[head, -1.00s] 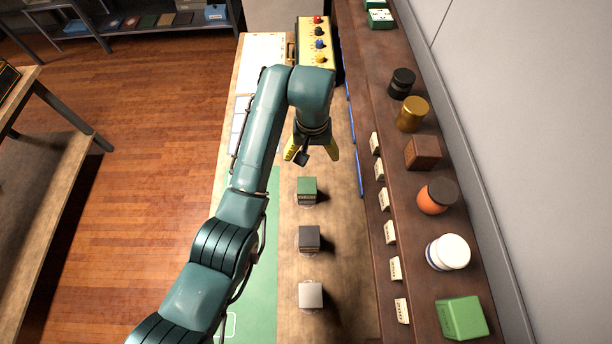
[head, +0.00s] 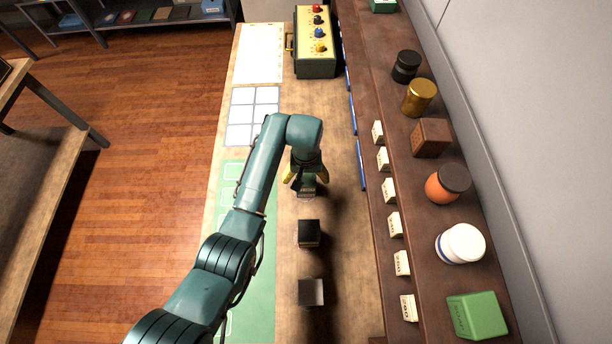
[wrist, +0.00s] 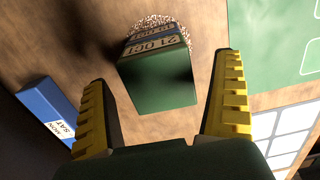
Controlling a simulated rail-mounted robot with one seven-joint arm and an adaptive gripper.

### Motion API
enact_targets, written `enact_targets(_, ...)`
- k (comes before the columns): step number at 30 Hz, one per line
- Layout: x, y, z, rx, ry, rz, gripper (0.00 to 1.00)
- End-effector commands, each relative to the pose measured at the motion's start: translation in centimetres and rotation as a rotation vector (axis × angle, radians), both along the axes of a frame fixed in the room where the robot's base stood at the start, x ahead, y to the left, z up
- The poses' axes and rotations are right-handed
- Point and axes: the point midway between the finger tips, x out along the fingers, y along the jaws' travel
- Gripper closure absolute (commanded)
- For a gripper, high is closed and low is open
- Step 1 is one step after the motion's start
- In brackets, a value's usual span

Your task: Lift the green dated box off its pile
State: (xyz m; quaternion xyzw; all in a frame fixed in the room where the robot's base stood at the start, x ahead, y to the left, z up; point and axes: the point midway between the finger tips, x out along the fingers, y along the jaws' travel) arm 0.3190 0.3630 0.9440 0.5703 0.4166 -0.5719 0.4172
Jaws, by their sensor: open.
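The green dated box (wrist: 160,92) shows its dark green top in the wrist view, with a "21 OCT" label on its side. It sits on top of a pile; a lower dated layer (wrist: 153,34) shows beyond it, and a speckled round edge lies beneath. My gripper (head: 305,181) is open above this pile, with its yellow fingers apart to either side of the box in the wrist view. No contact shows. In the head view the gripper mostly hides the pile.
A shelf with jars and boxes (head: 460,243) runs along the right. A blue block (wrist: 50,108) lies beside the left finger. A green mat (head: 264,285) lies left.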

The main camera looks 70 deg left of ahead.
Motion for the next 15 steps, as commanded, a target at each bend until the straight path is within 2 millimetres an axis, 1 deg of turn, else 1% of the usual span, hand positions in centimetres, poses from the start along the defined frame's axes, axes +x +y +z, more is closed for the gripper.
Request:
enact_targets(6, 0.05, 0.04, -0.15, 0.002, -0.002, 0.0, 0.04)
enact_targets(7, 0.05, 0.04, -0.15, 0.002, -0.002, 0.0, 0.07)
enact_targets(11, 0.05, 0.04, -0.14, 0.002, -0.002, 0.0, 0.32)
enact_targets(12, 0.05, 0.04, -0.14, 0.002, -0.002, 0.0, 0.4)
enact_targets(14, 0.05, 0.04, -0.13, 0.002, -0.002, 0.0, 0.51)
enact_targets(15, 0.06, 0.04, -0.13, 0.002, -0.002, 0.0, 0.59)
